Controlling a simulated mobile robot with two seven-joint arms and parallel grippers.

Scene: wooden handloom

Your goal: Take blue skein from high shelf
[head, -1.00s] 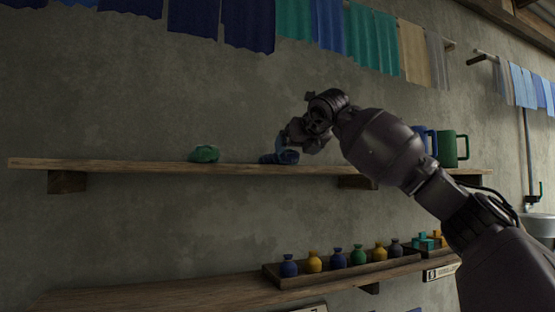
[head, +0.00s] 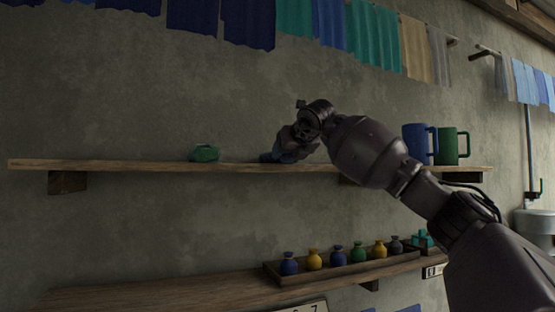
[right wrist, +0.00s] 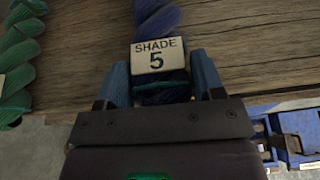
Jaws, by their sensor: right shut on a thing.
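The blue skein (head: 268,157) lies on the high shelf (head: 120,164), mostly hidden behind my right gripper in the head view. In the right wrist view the blue skein (right wrist: 157,16) is a twisted hank with a tag reading "SHADE 5". My right gripper (right wrist: 162,82) is shut on it, with one blue finger on each side near the tag. In the head view my right gripper (head: 286,152) is at shelf height, reaching in from the right. My left gripper is not in view.
A green skein (head: 204,153) lies to the left on the same shelf. A blue mug (head: 415,144) and a green mug (head: 446,146) stand to the right. Below, a tray (head: 345,269) holds several small coloured jars. Cloths hang above.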

